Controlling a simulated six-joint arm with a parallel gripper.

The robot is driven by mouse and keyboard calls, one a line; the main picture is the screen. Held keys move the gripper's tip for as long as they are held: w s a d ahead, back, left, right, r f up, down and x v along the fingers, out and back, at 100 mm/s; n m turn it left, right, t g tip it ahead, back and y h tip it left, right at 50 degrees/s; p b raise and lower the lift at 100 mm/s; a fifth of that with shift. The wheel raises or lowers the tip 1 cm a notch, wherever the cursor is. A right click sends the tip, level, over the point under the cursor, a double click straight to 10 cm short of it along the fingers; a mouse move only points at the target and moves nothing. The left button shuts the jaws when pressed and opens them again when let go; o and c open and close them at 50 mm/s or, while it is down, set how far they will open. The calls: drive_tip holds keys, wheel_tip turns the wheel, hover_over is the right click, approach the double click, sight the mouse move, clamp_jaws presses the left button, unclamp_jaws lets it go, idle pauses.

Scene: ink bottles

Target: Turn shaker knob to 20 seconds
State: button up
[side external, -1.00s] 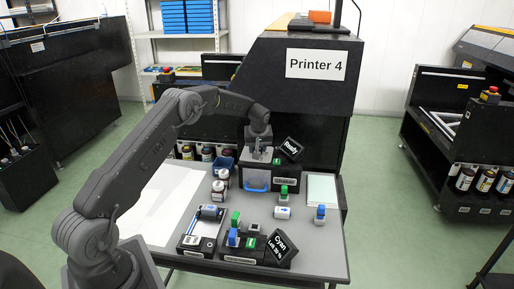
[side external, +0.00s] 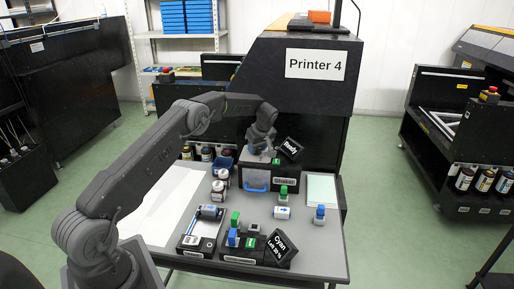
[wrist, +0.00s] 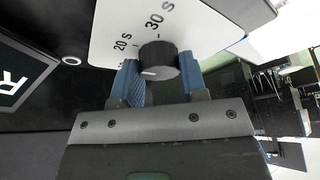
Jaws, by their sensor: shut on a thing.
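The black round shaker knob (wrist: 158,60) is in the wrist view, in front of a white dial plate (wrist: 210,30) printed "20 s" and "30 s". A short white mark shows at the knob's lower left edge; I cannot tell exactly which label it points to. My gripper (wrist: 161,77) has its blue fingers on either side of the knob and is shut on it. The knob itself is hidden there.
A black "Black" display (side external: 290,149) stands beside the gripper, on the shaker's right. Bottles (side external: 219,190), a green-capped bottle (side external: 283,194) and a "Cyan" display (side external: 280,247) stand on the grey table (side external: 318,262). The printer (side external: 300,110) rises close behind.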

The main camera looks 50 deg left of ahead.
drive_tip(key=shift+f, duration=0.1)
drive_tip(key=o, duration=0.9)
drive_tip(key=v, duration=1.4)
drive_tip(key=shift+w, duration=0.1)
